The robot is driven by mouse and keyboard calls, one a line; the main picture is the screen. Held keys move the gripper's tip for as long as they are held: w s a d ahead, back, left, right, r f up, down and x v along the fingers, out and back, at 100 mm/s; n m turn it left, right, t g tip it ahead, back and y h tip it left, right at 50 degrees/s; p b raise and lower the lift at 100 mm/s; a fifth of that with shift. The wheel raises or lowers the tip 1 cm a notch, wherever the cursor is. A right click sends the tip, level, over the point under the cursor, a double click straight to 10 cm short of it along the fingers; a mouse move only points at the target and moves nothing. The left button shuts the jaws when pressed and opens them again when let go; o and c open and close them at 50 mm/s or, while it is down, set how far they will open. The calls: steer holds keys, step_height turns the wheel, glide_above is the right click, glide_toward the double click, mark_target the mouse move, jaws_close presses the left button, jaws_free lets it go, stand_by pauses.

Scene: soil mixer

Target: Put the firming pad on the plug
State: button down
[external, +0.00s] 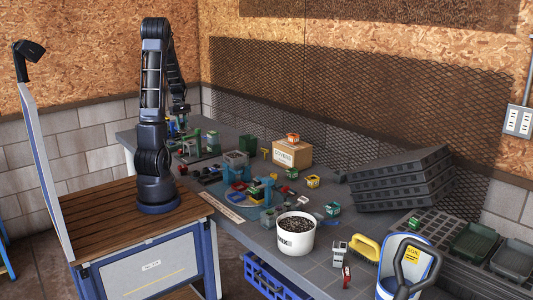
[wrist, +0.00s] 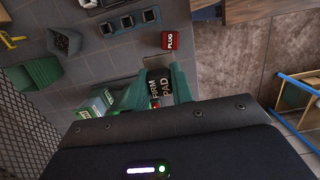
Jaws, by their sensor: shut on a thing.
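My gripper (wrist: 159,72) is shut on the firming pad (wrist: 160,88), a dark piece marked "FIRM PAD" in the wrist view. The plug (wrist: 171,41) is a small red block with a white "PLUG" label on the grey table. In the wrist view it lies just beyond the fingertips, with a gap in the picture between it and the pad. The pad's height above the table is hard to judge. In the external view my gripper (external: 181,110) is at the far left end of the table; the pad and plug are too small to make out there.
A dark tray with three square cells (wrist: 130,22) lies beyond the plug, left of it. A grey pot (wrist: 64,42), a green container (wrist: 35,75) and a green-white box (wrist: 98,102) stand at left.

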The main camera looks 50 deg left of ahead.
steer(key=shift+s+d+r, duration=0.1)
steer(key=shift+s+d, duration=0.1)
steer(key=shift+s, duration=0.8)
glide_above(183, 167)
steer(key=a, duration=0.1)
step_height(183, 167, down, 20)
steer(key=shift+w+a+r, duration=0.1)
steer(key=shift+w, duration=0.05)
steer(key=shift+f, duration=0.2)
steer(key=c, duration=1.2)
jaws_free()
